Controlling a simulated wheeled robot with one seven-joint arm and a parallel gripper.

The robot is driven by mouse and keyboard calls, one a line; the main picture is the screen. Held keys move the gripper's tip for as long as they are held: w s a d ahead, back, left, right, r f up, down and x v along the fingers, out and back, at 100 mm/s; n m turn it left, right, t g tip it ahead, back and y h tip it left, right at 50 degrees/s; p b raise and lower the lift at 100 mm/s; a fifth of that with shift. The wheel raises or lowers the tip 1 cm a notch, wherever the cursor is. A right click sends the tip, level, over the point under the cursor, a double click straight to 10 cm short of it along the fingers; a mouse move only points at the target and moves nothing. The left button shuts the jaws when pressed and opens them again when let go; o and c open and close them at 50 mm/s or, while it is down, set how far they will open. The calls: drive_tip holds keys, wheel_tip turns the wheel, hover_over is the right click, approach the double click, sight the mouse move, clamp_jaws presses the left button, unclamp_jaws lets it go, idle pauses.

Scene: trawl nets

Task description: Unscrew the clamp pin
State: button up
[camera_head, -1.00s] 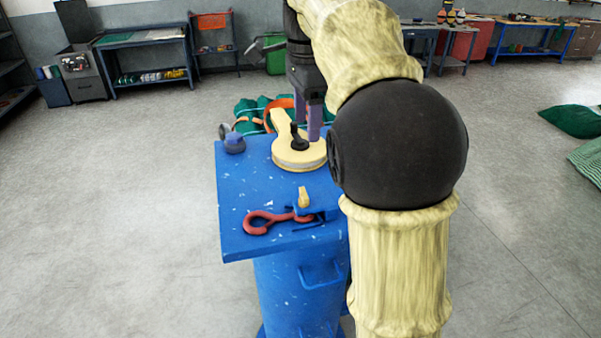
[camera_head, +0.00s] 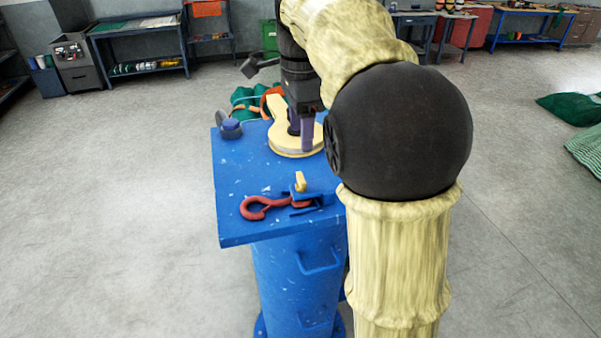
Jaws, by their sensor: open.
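A yellow block (camera_head: 295,143) with a round body and a neck lies on the blue table (camera_head: 245,177). A small black upright part (camera_head: 293,129) stands on it, partly hidden. My gripper (camera_head: 300,134) points down over the round body with its purple fingers open. The fingers are beside the black part; I cannot tell whether they touch it. Near the table's front edge, a small yellow upright piece (camera_head: 300,181) stands at a blue clamp-like bracket (camera_head: 305,205), next to a red hook (camera_head: 258,208). I cannot tell for sure which piece is the clamp pin.
A grey-blue round item (camera_head: 230,128) sits at the table's left back corner. Green netting with orange parts (camera_head: 243,97) is behind the table. My arm hides the table's right side.

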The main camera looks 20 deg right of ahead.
sight(302, 177)
wheel_tip(302, 177, down, 11)
drive_tip(key=shift+d, duration=0.15)
drive_tip(key=shift+c, duration=0.2)
drive_tip(key=c, duration=1)
